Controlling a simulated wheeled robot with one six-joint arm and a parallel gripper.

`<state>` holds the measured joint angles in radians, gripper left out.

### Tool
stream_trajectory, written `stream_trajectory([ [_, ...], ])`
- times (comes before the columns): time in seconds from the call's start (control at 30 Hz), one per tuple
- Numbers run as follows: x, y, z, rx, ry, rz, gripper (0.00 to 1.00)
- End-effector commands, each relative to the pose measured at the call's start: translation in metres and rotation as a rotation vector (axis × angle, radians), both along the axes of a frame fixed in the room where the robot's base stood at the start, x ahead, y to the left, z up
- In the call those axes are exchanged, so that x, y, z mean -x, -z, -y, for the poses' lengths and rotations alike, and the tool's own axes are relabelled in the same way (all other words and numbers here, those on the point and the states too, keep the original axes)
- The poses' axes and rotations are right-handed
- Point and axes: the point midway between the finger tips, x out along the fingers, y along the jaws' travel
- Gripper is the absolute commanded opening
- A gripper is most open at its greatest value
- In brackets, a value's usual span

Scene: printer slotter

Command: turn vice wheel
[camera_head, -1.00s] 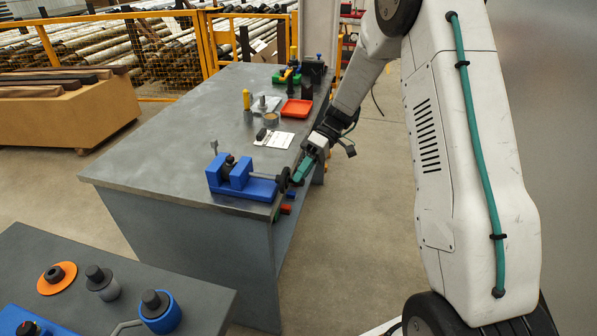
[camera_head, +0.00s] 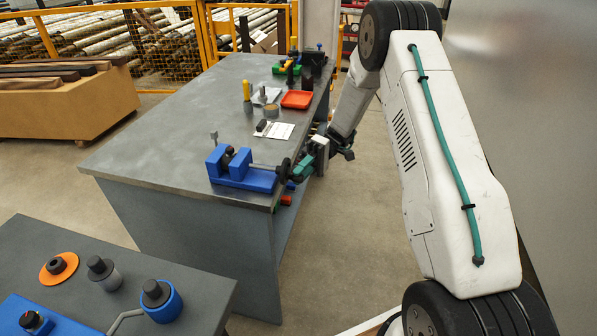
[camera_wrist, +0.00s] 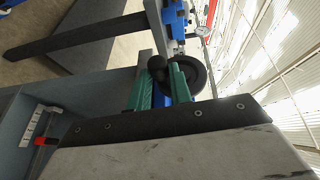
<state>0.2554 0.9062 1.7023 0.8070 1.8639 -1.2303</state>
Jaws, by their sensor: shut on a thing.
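The blue vice (camera_head: 262,181) sits on the near right corner of the grey workbench, with its screw running right to a dark wheel (camera_head: 284,170) at the bench edge. My gripper (camera_head: 298,171), with teal fingers, reaches the wheel from the right. In the wrist view, the black wheel (camera_wrist: 197,76) stands just beyond the fingertips, and my gripper (camera_wrist: 160,72) is shut on its round black handle knob (camera_wrist: 157,66). Part of the wheel is hidden behind a finger. Part of the blue vice (camera_wrist: 174,18) shows beyond it.
An orange-red tray (camera_head: 297,99), a white paper (camera_head: 274,130) and a yellow-handled tool (camera_head: 246,91) are on the grey workbench (camera_head: 170,140). A second table (camera_head: 75,275) with round parts stands at the near left. The floor right of the bench is clear.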

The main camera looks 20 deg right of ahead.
Motion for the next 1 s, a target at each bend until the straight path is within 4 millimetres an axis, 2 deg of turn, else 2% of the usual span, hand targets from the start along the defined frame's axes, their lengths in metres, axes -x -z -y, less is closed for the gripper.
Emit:
stream_trajectory([
  [0.4, 0.000, 0.001, -0.001, -0.001, 0.000, -0.005, 0.00],
  [0.43, 0.000, 0.001, -0.001, -0.001, 0.000, -0.005, 0.24],
  [0.5, 0.000, 0.001, -0.001, -0.002, 0.000, -0.006, 0.42],
  [0.83, -0.001, 0.000, 0.003, -0.003, 0.002, -0.005, 0.42],
  [1.0, -0.013, -0.001, 0.022, -0.003, 0.003, -0.004, 0.42],
])
